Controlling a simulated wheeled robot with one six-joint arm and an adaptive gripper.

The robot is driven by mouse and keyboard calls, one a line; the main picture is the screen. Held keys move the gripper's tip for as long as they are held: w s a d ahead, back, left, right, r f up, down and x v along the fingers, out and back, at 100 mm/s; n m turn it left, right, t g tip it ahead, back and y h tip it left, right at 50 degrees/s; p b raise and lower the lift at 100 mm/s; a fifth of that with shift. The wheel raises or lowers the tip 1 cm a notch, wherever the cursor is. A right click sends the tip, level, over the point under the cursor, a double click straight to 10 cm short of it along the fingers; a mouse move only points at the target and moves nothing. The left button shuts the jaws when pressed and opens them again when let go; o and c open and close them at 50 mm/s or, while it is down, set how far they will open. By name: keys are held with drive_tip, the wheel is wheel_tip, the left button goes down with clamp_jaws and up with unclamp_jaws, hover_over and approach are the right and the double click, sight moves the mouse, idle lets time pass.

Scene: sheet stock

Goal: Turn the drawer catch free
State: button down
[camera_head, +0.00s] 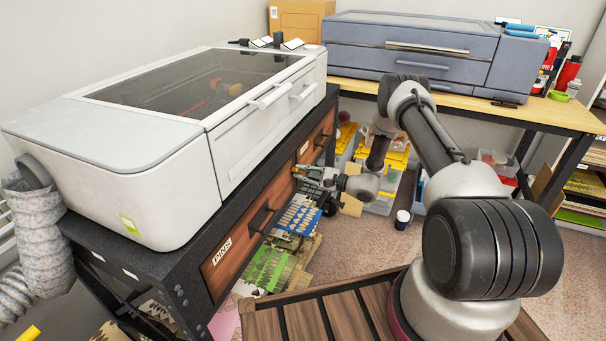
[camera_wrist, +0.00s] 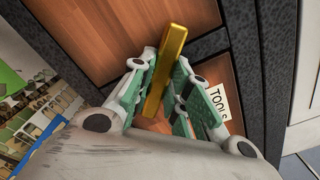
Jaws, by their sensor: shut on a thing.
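The drawer catch is a gold bar (camera_wrist: 172,50) in the wrist view. It lies across the dark strip between two wood drawer fronts and overlaps the edge of the TOOLS drawer (camera_wrist: 216,72). My gripper (camera_wrist: 162,76) is shut on the bar, with one green-padded finger on each side. The bar's lower end is partly hidden between the fingers. In the head view my gripper (camera_head: 312,178) is at the drawer fronts under the bench; the catch is hidden or too small to make out there.
The drawer marked PINS (camera_head: 226,262) has a dark handle (camera_head: 261,218) sticking out. A white machine (camera_head: 190,130) stands on the black bench above. Cut sheets (camera_head: 275,262) lie below the drawers. Clear bins stand behind my arm, and a white cup (camera_head: 402,219) is on the carpet.

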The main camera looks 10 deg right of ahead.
drive_tip(key=m, duration=0.4)
drive_tip(key=shift+m, duration=0.3)
drive_tip(key=m, duration=0.4)
drive_tip(key=shift+m, duration=0.3)
drive_tip(key=c, duration=1.4)
unclamp_jaws()
drive_tip(key=shift+o, duration=0.2)
drive_tip(key=shift+d, duration=0.1)
drive_tip(key=v, duration=1.2)
drive_tip(key=shift+f, duration=0.15)
